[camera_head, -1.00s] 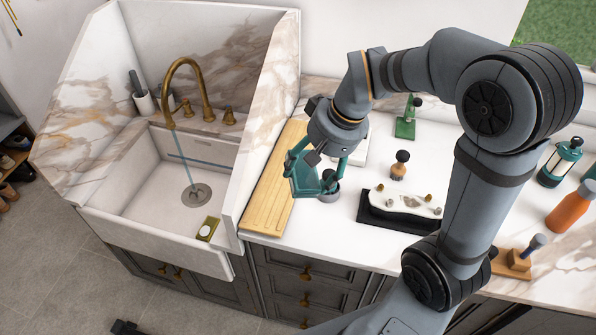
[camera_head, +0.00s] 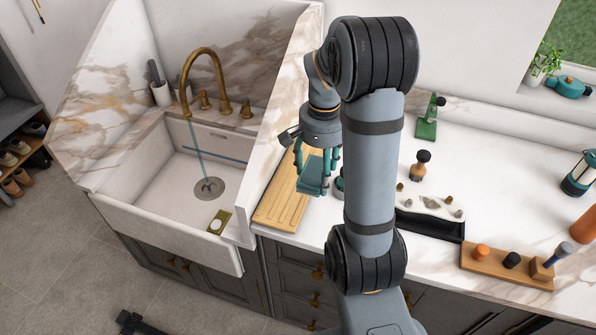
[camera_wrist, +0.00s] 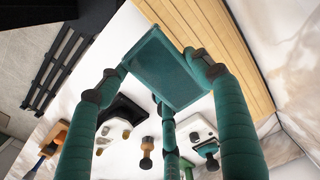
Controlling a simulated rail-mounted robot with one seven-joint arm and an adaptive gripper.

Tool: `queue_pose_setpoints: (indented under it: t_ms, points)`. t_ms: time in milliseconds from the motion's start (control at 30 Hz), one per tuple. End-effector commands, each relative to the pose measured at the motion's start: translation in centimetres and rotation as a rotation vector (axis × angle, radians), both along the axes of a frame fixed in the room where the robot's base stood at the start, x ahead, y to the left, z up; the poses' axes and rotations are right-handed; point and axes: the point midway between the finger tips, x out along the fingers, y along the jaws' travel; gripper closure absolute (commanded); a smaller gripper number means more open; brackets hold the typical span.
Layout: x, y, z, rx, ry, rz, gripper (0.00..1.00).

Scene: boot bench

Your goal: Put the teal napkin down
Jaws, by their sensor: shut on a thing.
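My gripper (camera_head: 316,168) points down and is shut on the teal napkin (camera_head: 310,182), which looks like a flat, stiff folded square. In the head view the napkin appears in front of the right edge of the ribbed wooden board (camera_head: 274,208) beside the sink. In the wrist view the napkin (camera_wrist: 165,72) sits between my teal fingers, with the wooden board (camera_wrist: 238,32) behind it to the right. The napkin seems held above the counter; the exact gap cannot be told.
The sink (camera_head: 150,195) with running water and a raised side wall is to the left. A black tray (camera_head: 432,226), a dark-topped wooden tool (camera_head: 420,166) and a green stand (camera_head: 427,120) occupy the counter. A wooden holder (camera_head: 500,265) stands at the front right. White counter (camera_head: 500,165) is clear behind.

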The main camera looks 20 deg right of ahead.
Motion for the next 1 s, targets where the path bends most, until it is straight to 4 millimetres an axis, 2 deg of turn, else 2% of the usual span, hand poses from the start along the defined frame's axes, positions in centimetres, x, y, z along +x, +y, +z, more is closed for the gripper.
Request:
queue_pose_setpoints:
  t_ms: [200,400,567,800,1000]
  points:
    - [4.6,2.5,-2.7,0.001,0.004,0.005,0.57]
    - [7.0,3.6,-4.4,0.0,0.0,0.004,0.57]
    - [7.3,3.8,-5.4,0.0,0.002,0.002,0.57]
    - [7.3,3.8,-8.5,0.0,0.002,0.002,0.57]
    - [7.4,3.8,-8.9,0.0,-0.001,0.003,0.57]
